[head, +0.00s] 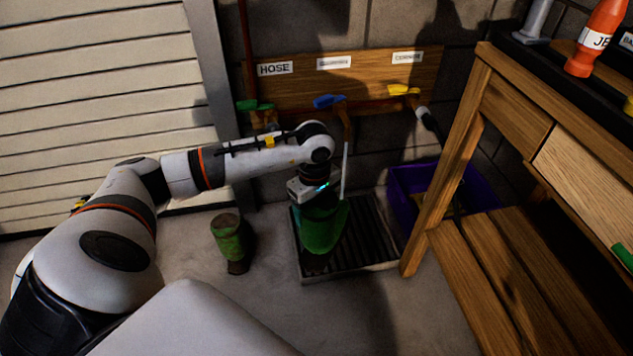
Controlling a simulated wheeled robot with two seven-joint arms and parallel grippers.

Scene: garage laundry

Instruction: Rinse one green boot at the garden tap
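One green boot (322,232) is upright over the black drain grate in the tray (371,262); I cannot tell whether its sole touches the grate. My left gripper (318,198) is at the boot's top and appears shut on it, its fingertips hidden. A thin pale stream of water (345,172) comes down from the tap with the blue lever (330,101) and meets the boot's right side near its top. A second green boot (229,238), with brown dirt on it, stands on the floor left of the tray. My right gripper is not in view.
A purple bin (398,187) stands behind the tray's right side. A wooden bench (465,150) blocks the right. Floor in front is clear.

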